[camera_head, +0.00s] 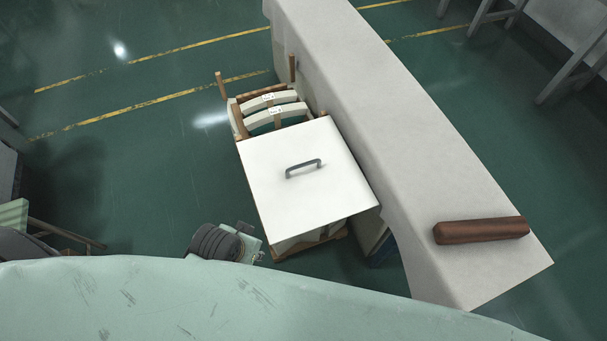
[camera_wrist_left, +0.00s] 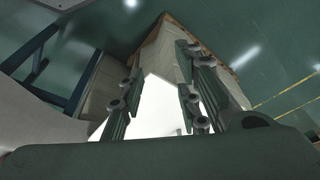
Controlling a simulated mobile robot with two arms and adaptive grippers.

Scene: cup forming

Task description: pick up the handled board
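The handled board (camera_head: 270,185) is a white square panel with a grey bar handle (camera_head: 304,168) on its top. It lies flat on a wooden-framed stack of pale pieces (camera_head: 275,115) beside the long cloth-covered bench. In the left wrist view my left gripper (camera_wrist_left: 155,95) has its fingers spread, with nothing held between them. The white board (camera_wrist_left: 156,105) shows between and beyond the fingers; its handle cannot be made out there.
The bench (camera_head: 365,100) runs along the board's right side. A dark reddish-brown bar (camera_head: 482,230) lies on its near end. Wooden posts (camera_head: 220,86) rise behind the board. Green floor with yellow lines (camera_head: 160,101) is clear at the upper left.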

